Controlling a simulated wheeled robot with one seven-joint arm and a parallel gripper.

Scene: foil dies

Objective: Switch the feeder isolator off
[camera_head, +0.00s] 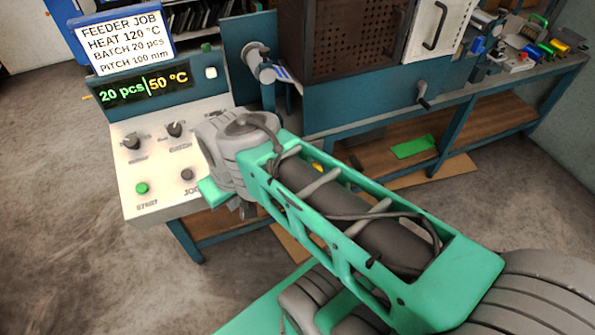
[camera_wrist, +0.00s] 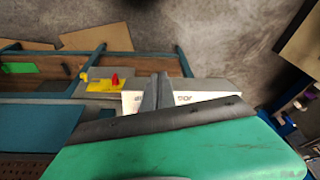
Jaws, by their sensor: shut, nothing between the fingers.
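The feeder isolator, a yellow plate (camera_wrist: 103,86) with a red handle (camera_wrist: 115,79), shows in the wrist view left of my fingers, on a grey surface beside the white panel. The red handle stands roughly upright in that picture; whether this is on or off I cannot tell. In the head view my arm hides most of that area; only a small yellow patch shows past the arm. My gripper (camera_wrist: 161,76) is shut and empty, apart from the handle, with its fingers over the edge of the white panel. In the head view my gripper (camera_head: 247,211) is mostly hidden under the wrist.
The control console (camera_head: 150,205) has knobs, a green start button (camera_head: 142,188) and a display (camera_head: 143,89) reading 20 pcs and 50 °C. A job card (camera_head: 121,40) stands above it. A teal bench (camera_head: 480,85) with a dark perforated housing (camera_head: 360,40) stands to the right.

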